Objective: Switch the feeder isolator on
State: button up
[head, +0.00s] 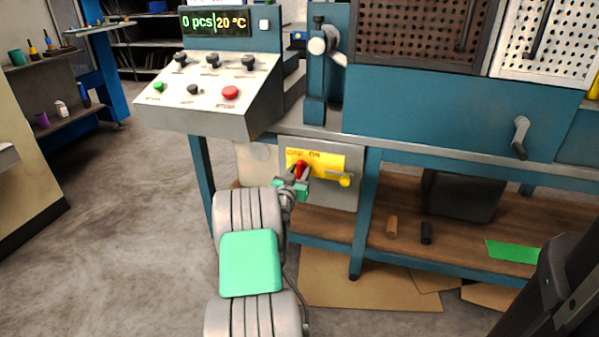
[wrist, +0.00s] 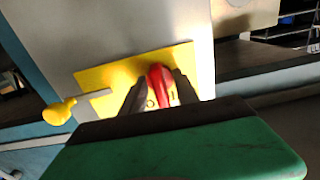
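The isolator is a red rotary knob (head: 299,168) on a yellow plate (head: 328,160), fixed to a grey panel (head: 322,196) under the bench. The plate has dark lettering at its top. My gripper (head: 296,173) is at the knob, with one finger on each side. In the wrist view the red knob (wrist: 160,86) stands between my two dark fingertips (wrist: 159,80). Slivers of yellow plate with 0 and 1 marks show between knob and fingers, so the gripper looks open around it. Whether a fingertip touches the knob is unclear.
A yellow-ended lever (head: 344,179) sits on the panel just right of the knob; it also shows in the wrist view (wrist: 58,110). A sloped control console (head: 206,93) overhangs at upper left. A bench leg (head: 364,215) stands right of the panel. Floor at left is clear.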

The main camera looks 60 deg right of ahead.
jog(key=shift+a, duration=0.1)
jog(key=s+a+p, duration=0.1)
jog(key=a, duration=0.6)
jog(key=shift+a, duration=0.3)
jog(key=shift+s, duration=0.1)
